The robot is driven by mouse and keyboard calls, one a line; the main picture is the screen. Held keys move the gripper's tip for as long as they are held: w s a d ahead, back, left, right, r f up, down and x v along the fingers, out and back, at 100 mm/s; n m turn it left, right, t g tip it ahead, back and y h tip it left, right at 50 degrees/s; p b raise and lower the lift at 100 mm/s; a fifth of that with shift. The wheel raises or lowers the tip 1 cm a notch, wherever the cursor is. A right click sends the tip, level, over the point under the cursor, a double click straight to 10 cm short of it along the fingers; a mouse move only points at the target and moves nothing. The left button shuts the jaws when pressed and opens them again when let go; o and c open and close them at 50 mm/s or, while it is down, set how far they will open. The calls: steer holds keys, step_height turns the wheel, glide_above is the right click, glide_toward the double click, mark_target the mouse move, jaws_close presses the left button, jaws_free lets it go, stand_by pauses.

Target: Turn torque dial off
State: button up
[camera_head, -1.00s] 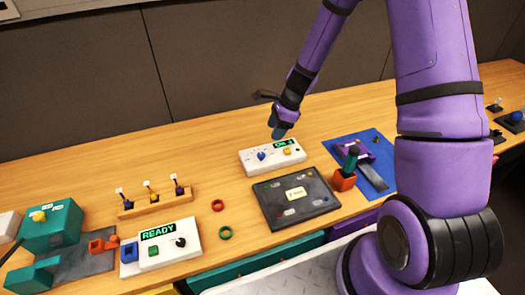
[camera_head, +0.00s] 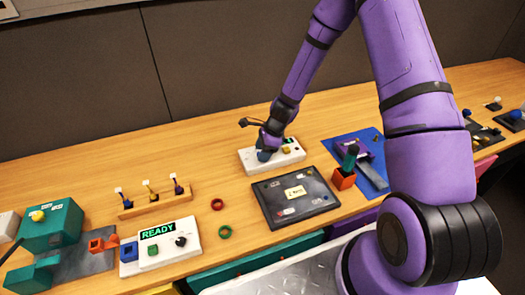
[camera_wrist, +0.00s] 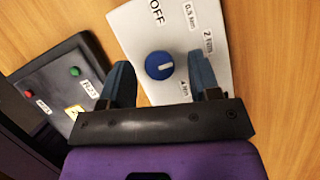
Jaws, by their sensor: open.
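The torque dial is a round blue knob (camera_wrist: 159,65) with a white pointer mark, on a white panel (camera_wrist: 190,30) in the wrist view. The panel bears the label OFF and several torque labels around the knob. The pointer is aimed to the right in that view, away from OFF and toward the numbered labels. My gripper (camera_wrist: 160,82) is open, with its blue fingers on either side of the knob; I cannot tell if they touch it. In the head view my gripper (camera_head: 265,153) is low over the left part of the white panel (camera_head: 292,158) and hides the blue knob.
A dark board with labels (camera_head: 322,205) lies in front of the panel.

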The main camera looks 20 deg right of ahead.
steer(key=c, duration=0.9)
steer(key=shift+n, duration=0.4)
steer(key=n+g, duration=0.1)
steer(key=n, duration=0.2)
steer(key=shift+w+g, duration=0.15)
steer(key=shift+g, duration=0.15)
steer(key=n+g, duration=0.1)
steer(key=n, duration=0.2)
steer(key=shift+w+n, duration=0.1)
steer(key=shift+n, duration=0.2)
steer(key=n, duration=0.2)
steer(key=n+g+h, duration=0.1)
steer(key=n, duration=0.1)
steer(key=shift+w+a+n+g, duration=0.1)
steer(key=shift+a+n+g, duration=0.05)
steer(key=shift+n+g, duration=0.15)
steer(key=shift+n+g+h, duration=0.4)
steer(key=shift+n+h, duration=0.4)
steer(key=shift+n, duration=1.1)
